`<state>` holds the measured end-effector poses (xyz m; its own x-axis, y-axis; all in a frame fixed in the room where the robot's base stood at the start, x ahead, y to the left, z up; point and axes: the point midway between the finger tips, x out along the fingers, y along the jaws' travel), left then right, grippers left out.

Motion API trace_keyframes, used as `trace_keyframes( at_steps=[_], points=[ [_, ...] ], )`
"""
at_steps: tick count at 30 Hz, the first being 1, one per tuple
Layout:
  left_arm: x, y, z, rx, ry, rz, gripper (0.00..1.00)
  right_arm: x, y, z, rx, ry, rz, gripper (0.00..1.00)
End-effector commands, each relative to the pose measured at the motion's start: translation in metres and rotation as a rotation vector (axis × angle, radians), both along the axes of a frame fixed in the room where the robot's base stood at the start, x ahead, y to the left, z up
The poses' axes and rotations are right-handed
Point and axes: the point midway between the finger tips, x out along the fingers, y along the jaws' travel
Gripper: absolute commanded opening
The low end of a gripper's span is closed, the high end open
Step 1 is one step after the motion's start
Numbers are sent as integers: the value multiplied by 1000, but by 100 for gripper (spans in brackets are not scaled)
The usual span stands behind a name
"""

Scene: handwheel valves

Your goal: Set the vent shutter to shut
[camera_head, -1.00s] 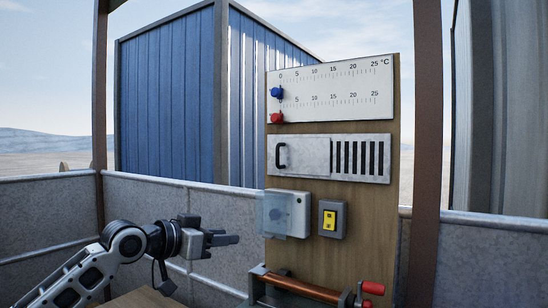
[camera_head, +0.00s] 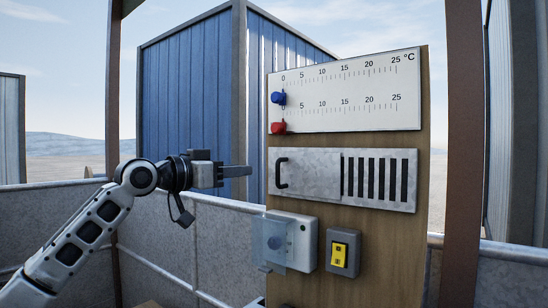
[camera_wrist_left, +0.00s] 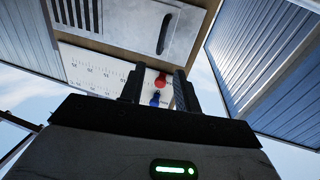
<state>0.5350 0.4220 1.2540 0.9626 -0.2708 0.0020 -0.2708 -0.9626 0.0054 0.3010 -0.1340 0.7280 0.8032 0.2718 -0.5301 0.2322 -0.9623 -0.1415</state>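The vent shutter (camera_head: 315,175) is a pale metal plate with a black handle (camera_head: 281,172) at its left end. It covers the left part of the vent panel, and the dark vent slots (camera_head: 378,180) on the right are uncovered. In the left wrist view the shutter plate (camera_wrist_left: 190,28), its handle (camera_wrist_left: 165,33) and some slots (camera_wrist_left: 75,12) appear upside down. My left gripper (camera_head: 248,171) is left of the handle at about its height, apart from it and empty. In the left wrist view its fingers (camera_wrist_left: 155,82) are spread. My right gripper is not in view.
Above the vent is a temperature scale board (camera_head: 345,92) with a blue slider knob (camera_head: 279,98) and a red one (camera_head: 278,127). Below are a box with a clear cover (camera_head: 300,240) and a yellow rocker switch (camera_head: 340,254).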

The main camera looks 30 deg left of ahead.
Motion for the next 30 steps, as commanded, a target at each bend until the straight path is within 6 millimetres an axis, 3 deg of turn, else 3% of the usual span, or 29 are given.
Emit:
trace_keyframes(
  at_steps=[1,9,15,28,30],
  points=[
    [11,-4,7,-6,-2,-4,32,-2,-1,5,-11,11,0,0],
    [67,-20,4,-4,-1,-3,32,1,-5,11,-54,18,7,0],
    [93,-27,2,-1,-1,-1,32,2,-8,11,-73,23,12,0],
    [103,-29,-1,2,0,-1,32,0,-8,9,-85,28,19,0],
    [103,-29,-1,2,0,0,16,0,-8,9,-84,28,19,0]
  ],
)
